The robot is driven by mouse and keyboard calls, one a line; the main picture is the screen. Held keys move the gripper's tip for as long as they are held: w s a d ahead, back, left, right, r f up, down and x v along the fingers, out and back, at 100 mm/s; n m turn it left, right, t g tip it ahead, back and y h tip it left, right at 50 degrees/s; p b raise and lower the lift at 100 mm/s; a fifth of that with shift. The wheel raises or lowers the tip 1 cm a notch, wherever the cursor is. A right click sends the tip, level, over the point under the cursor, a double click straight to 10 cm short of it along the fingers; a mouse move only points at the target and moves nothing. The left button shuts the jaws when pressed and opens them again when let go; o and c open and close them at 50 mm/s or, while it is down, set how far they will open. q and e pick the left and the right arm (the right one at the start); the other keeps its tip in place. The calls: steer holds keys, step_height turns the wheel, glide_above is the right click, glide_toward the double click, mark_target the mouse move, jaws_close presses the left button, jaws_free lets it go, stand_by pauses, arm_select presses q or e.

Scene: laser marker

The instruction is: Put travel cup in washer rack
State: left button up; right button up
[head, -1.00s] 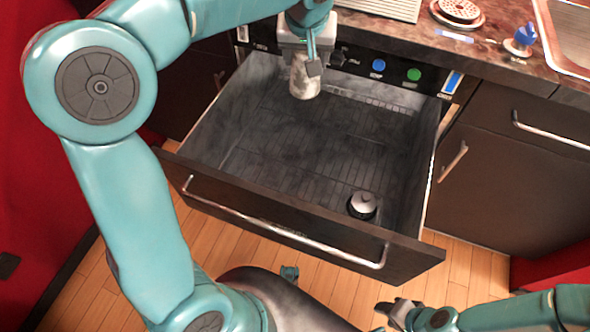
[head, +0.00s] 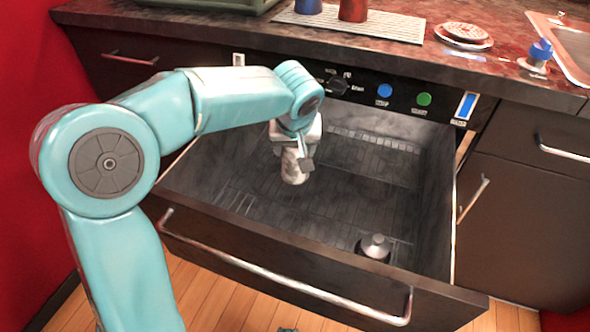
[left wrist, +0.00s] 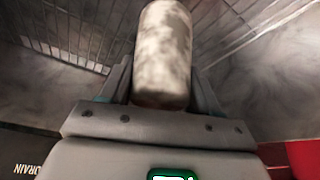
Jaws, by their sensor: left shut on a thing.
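The travel cup (head: 292,168) is pale with grey-brown blotches. My left gripper (head: 296,158) is shut on it and holds it inside the open washer drawer, toward its back left. The cup also shows between the fingers in the left wrist view (left wrist: 163,55). The washer rack (head: 300,205) is the dark slatted floor of the drawer. I cannot tell whether the cup's lower end touches the rack.
A small round grey item (head: 375,246) sits in the drawer's front right corner. The drawer front (head: 290,265) has a long handle. The counter (head: 400,55) behind holds a drying mat, cups, a plate and a blue-topped bottle. The rack's middle is clear.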

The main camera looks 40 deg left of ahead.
mark_target(295, 150)
arm_select(q)
step_height(295, 150, down, 6)
steer(key=shift+r+b, duration=0.1)
steer(key=shift+b, duration=1.1)
steer(key=shift+r, duration=0.1)
steer(key=o, duration=0.7)
steer(key=shift+f, duration=0.25)
steer(key=o, duration=0.4)
steer(key=shift+r, duration=0.1)
steer(key=shift+o, duration=0.2)
steer(key=shift+r, duration=0.2)
steer(key=p+v, duration=0.4)
steer(key=v, duration=0.8)
steer(key=shift+p, duration=0.3)
